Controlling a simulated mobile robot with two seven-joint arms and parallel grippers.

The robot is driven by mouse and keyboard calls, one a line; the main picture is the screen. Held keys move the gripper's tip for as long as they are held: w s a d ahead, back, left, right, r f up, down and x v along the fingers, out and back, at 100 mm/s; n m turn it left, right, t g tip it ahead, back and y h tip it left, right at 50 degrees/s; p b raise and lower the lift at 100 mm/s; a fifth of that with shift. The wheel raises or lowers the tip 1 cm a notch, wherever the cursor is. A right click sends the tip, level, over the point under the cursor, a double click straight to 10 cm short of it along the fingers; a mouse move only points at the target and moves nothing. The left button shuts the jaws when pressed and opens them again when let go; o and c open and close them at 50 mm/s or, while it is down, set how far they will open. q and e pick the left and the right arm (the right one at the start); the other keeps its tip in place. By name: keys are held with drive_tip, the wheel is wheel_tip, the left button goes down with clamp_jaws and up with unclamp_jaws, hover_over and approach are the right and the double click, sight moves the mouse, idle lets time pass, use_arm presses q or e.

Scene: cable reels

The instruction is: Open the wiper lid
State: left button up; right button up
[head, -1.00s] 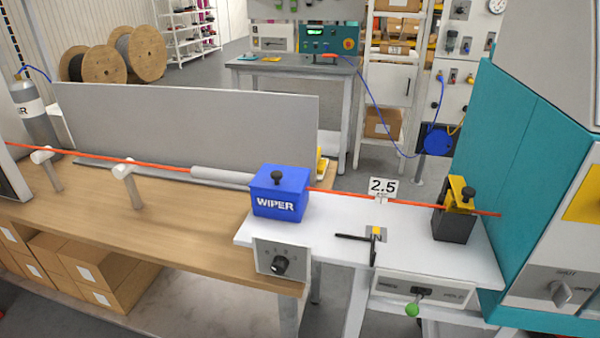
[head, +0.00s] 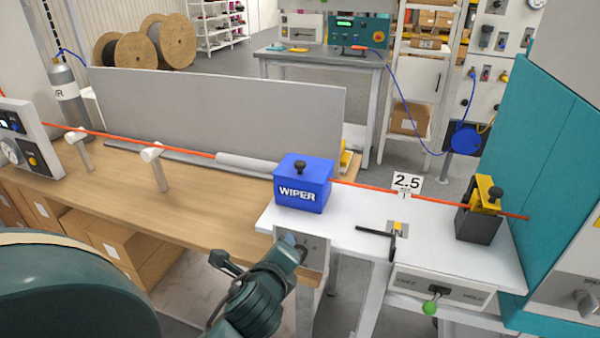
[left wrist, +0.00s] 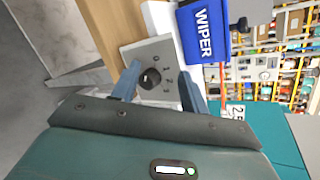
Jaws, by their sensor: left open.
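The blue wiper box (head: 302,190) sits at the left end of the white bench, its lid down, with a black knob (head: 300,166) on top. In the left wrist view the box (left wrist: 207,32) appears turned on its side, its knob (left wrist: 240,24) pointing right. My left gripper (head: 292,247) is below and in front of the box, apart from it, at the dial panel. In the left wrist view its two fingers (left wrist: 158,82) are spread and empty, with the dial panel (left wrist: 148,58) seen between them. My right gripper is not in view.
An orange cable (head: 365,187) runs through the box along the line. Right of it are a 2.5 sign (head: 406,182), a black handle (head: 374,231) and a black-and-yellow block (head: 480,212). A grey panel (head: 220,115) stands behind. Space above the box is clear.

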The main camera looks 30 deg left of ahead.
sight(299, 166)
use_arm(q)
drive_tip(key=w+r+m+t+y, duration=0.2)
drive_tip(key=w+r+m+t, duration=0.3)
drive_tip(key=r+m, duration=0.5)
drive_tip(key=shift+m, duration=0.6)
drive_tip(key=x, duration=0.4)
drive_tip(key=f+x, duration=0.1)
drive_tip(key=x, duration=0.4)
drive_tip(key=p+x, duration=0.1)
drive_tip(key=x, duration=0.3)
drive_tip(key=shift+w+a+f, duration=0.15)
drive_tip(key=shift+w+a, duration=0.1)
drive_tip(key=shift+a, duration=0.15)
drive_tip(key=shift+c, duration=0.6)
clamp_jaws()
